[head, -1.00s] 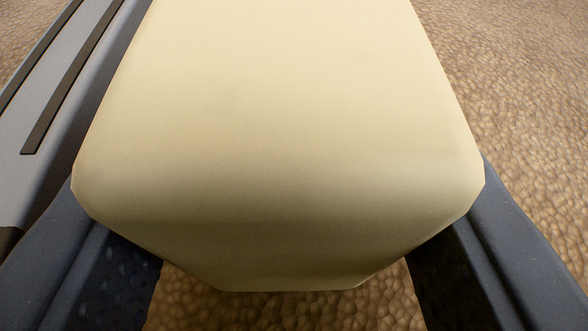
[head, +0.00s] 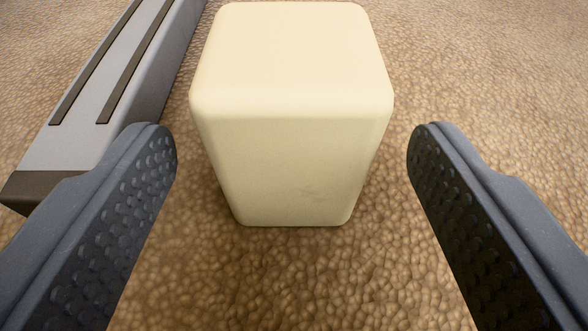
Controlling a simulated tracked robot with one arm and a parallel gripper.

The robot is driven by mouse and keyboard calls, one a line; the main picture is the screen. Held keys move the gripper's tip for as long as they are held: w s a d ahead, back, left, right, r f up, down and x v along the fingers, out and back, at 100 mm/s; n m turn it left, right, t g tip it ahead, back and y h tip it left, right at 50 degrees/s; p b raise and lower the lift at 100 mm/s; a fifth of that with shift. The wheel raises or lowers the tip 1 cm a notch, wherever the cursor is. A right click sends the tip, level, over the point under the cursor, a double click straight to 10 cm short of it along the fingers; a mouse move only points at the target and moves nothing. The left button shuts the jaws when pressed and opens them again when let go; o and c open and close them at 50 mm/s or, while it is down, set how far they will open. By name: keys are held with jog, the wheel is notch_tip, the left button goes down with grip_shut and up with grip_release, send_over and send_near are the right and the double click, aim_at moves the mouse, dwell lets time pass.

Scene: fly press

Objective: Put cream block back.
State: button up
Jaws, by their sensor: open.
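The cream block (head: 292,120) stands upright on the brown, pebbled surface, in the upper middle of the head view. Its top and front faces show, with a faint smudge low on the front. My gripper (head: 292,150) is open, with one dark, studded finger at the left and one at the right. The fingers are apart from the block, with a gap on each side. The block appears to be just beyond the fingertips, and nothing is between the finger pads.
A grey bar with dark strips (head: 128,75) lies at the upper left, close behind the left finger and left of the block. The brown pebbled surface (head: 480,80) is clear to the right of the block and in front of it.

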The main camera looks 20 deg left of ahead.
jog(key=p+v, duration=0.1)
jog(key=v, duration=0.7)
jog(key=d+r+m+t+h, duration=0.1)
jog(key=d+r+h, duration=0.2)
jog(key=r, duration=0.7)
jog(key=d+r+m+h, duration=0.1)
jog(key=d+r+h, duration=0.15)
jog(key=r, duration=0.65)
jog(key=s+a+r, duration=0.4)
jog(key=s+r, duration=0.3)
jog(key=r, duration=0.3)
jog(key=s+a+r+m, duration=0.1)
jog(key=s+a+r, duration=0.3)
jog(key=s+r, duration=0.3)
notch_tip(320, 180, up, 3)
jog(key=shift+a+r+m+t+y, duration=0.2)
jog(key=shift+a+m+t+y, duration=0.1)
jog(key=shift+y, duration=0.15)
notch_tip(320, 180, up, 3)
jog(key=p, duration=0.3)
jog(key=shift+r+p, duration=0.15)
jog(key=shift+p, duration=0.25)
